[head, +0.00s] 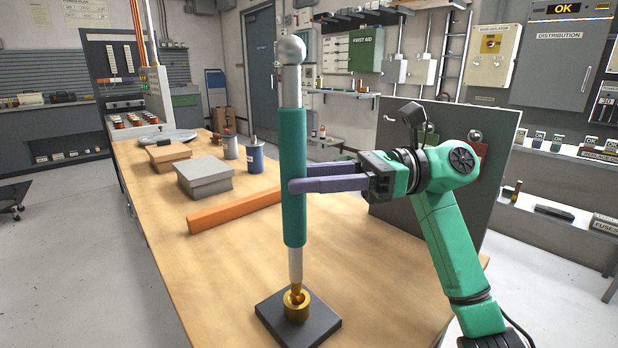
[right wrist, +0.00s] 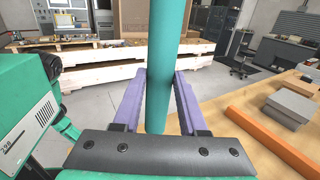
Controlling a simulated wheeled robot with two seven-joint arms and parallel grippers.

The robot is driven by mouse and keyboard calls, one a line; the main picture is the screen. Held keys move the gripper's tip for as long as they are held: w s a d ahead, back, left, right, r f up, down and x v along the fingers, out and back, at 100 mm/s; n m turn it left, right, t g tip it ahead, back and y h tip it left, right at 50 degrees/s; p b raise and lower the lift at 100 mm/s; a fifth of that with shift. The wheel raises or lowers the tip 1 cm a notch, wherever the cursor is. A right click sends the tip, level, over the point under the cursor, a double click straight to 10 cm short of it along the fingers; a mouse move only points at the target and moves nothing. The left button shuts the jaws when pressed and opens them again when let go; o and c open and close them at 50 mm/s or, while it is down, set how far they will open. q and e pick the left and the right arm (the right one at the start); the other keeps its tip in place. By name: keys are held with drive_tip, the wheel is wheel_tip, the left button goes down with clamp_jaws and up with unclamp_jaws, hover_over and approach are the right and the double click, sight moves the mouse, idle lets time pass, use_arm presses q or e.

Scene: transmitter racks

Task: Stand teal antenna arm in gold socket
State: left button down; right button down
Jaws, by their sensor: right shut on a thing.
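The teal antenna arm (head: 293,190) stands about upright, with a silver ball at its top and a grey lower end. Its lower tip meets the gold socket (head: 296,304), which is fixed on a dark square base on the table. How deep the tip sits in the socket is hard to tell. My right gripper (head: 292,186) is shut on the teal sleeve around its middle, coming from the right. In the right wrist view the teal sleeve (right wrist: 158,95) stands between the two purple fingers. My left gripper is not in view.
An orange bar (head: 235,210) lies on the wooden table (head: 210,262), behind the antenna arm. A grey box (head: 204,178), a brown box (head: 169,155) and a blue can (head: 255,157) stand farther back. A dark upright panel (head: 455,130) stands behind my right arm. The table's front left is clear.

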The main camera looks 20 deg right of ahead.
idle(0.9)
drive_tip(key=shift+b, duration=0.35)
drive_tip(key=shift+f+b, duration=0.3)
drive_tip(key=shift+f, duration=0.05)
drive_tip(key=shift+f+b, duration=1.8)
drive_tip(key=shift+f, duration=0.1)
drive_tip(key=shift+c, duration=1.8)
unclamp_jaws()
drive_tip(key=s+d, duration=0.2)
drive_tip(key=d, duration=1.2)
drive_tip(key=shift+d, duration=0.2)
